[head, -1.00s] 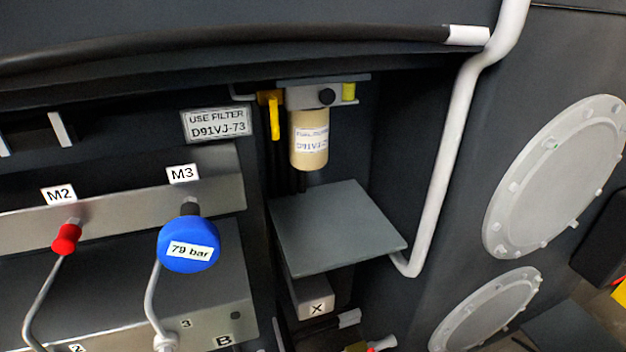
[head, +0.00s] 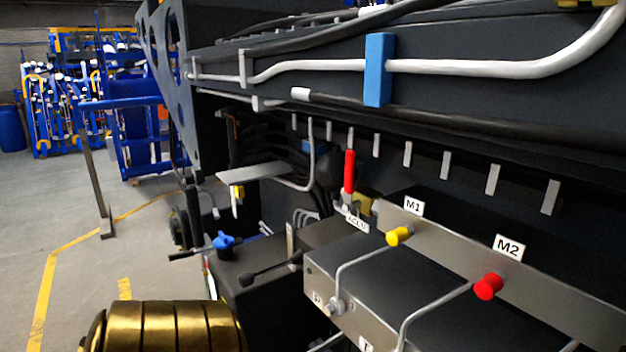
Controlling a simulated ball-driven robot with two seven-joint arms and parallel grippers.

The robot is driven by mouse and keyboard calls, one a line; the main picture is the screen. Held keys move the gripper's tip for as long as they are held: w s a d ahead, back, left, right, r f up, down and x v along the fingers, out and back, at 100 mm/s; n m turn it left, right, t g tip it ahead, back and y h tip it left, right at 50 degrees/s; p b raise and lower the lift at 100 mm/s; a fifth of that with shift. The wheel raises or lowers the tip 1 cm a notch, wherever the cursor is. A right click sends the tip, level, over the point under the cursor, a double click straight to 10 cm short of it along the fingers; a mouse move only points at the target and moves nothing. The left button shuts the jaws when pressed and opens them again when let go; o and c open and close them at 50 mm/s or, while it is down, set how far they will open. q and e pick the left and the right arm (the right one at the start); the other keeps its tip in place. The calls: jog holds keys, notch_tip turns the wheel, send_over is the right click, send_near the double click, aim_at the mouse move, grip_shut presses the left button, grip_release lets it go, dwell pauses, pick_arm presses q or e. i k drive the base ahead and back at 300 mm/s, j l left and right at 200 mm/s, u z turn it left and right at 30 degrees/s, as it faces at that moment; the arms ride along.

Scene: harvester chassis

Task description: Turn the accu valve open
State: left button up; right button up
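The accu valve shows in the head view as a red lever handle (head: 349,171) standing upright above a small metal and brass-coloured body. A white label (head: 356,222) below it seems to read ACCU. It sits inside the chassis recess, to the left of the M1 label. Neither of my grippers is in view, and nothing touches the red handle.
A steel manifold block (head: 450,245) carries a yellow cap (head: 398,236) and a red cap (head: 488,286), with thin pipes in front. A blue knob (head: 227,242) stands on a dark box at left. White pipes and a hose run above. Open floor (head: 50,230) lies left.

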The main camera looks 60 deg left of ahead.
aim_at(350, 183)
jog(key=j+u, duration=0.2)
jog(key=u, duration=1.6)
